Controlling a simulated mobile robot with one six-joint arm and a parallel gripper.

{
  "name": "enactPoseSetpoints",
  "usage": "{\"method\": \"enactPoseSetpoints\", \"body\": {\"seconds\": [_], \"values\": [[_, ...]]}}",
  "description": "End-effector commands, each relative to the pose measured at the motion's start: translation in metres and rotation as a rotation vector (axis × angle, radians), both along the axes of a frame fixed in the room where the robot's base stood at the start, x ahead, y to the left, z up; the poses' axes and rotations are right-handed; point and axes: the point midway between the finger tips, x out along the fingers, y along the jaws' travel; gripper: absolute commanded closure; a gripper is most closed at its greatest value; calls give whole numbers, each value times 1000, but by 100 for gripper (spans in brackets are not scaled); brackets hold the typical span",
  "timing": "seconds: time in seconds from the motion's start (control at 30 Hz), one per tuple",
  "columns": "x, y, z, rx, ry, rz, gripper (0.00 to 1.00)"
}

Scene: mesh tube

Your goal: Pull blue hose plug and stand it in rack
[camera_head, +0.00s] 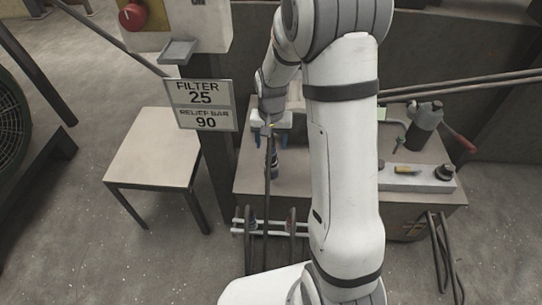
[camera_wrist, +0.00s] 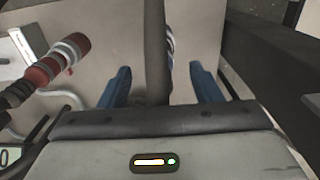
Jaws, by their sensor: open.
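My gripper (camera_head: 270,140) is over the left part of the bench, with its blue fingers spread apart. In the wrist view my gripper (camera_wrist: 163,84) has a dark hose (camera_wrist: 155,45) passing between the fingers, with gaps on both sides. A dark bottle-like piece with blue (camera_head: 275,165) stands on the bench just below the fingers; I cannot tell whether it is the blue hose plug. A striped piece (camera_wrist: 170,45) shows partly behind the hose. I cannot clearly identify the rack.
A white block (camera_head: 415,180) with a dark knob lies on the bench's right side. Behind it stands a grey cylinder with a red handle (camera_head: 428,120). White rails (camera_head: 275,230) run along the bench front. A sign (camera_head: 200,104) and small table (camera_head: 152,150) are left. A red-collared fitting (camera_wrist: 58,60) shows at wrist-view left.

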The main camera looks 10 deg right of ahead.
Motion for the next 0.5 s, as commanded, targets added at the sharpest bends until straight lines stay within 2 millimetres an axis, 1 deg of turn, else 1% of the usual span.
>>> {"method": "enactPoseSetpoints", "body": {"seconds": [0.03, 0.2, 0.4, 0.5], "values": [[0, 0, -11, 0, 1, 0, 42], [0, 0, -36, 0, 1, 1, 42], [0, 0, -62, 0, 2, 1, 42], [0, 0, -71, 0, 1, 1, 42]]}}
